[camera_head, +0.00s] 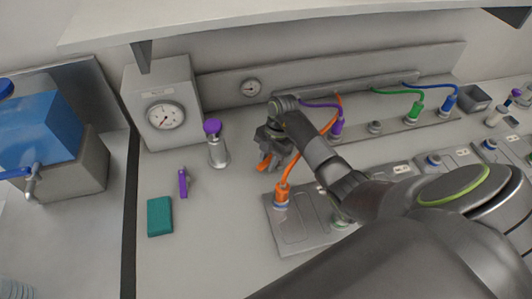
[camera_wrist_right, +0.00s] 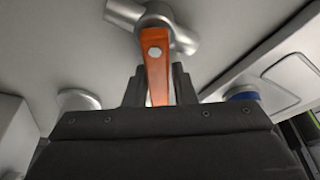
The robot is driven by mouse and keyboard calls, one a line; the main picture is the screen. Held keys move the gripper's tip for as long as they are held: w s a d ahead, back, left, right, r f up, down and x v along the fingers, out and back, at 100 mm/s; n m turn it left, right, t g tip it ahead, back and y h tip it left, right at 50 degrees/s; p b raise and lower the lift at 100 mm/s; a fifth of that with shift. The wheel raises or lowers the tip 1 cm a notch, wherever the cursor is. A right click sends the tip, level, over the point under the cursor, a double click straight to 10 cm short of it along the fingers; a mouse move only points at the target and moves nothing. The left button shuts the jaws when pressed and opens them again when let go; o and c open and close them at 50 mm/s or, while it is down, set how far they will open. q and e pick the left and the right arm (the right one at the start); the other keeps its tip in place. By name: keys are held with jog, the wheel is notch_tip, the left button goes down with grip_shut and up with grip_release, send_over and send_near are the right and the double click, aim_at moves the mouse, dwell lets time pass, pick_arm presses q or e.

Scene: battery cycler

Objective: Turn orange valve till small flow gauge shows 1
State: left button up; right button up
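The orange valve's lever handle (camera_head: 264,163) shows low at my right gripper, by the bench top. In the right wrist view the orange lever (camera_wrist_right: 155,65) runs down from a silver valve body (camera_wrist_right: 165,22) between the fingers. My right gripper (camera_head: 268,150) has a finger close against each side of the lever and looks shut on it. The fingertips also show in the right wrist view (camera_wrist_right: 159,88). The small round gauge (camera_head: 251,87) is on the back panel; its needle is too small to read. My left gripper is not in view.
A larger gauge (camera_head: 165,115) sits on a grey box at left. A purple-capped bottle (camera_head: 216,145), a purple item (camera_head: 183,183) and a teal block (camera_head: 160,216) stand or lie left of the gripper. An orange-plugged cable (camera_head: 281,193) rises close by on its right.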

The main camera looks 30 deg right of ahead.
jog(key=p+v, duration=0.6)
jog(key=v, duration=0.2)
dwell(0.4)
jog(key=shift+f, duration=0.1)
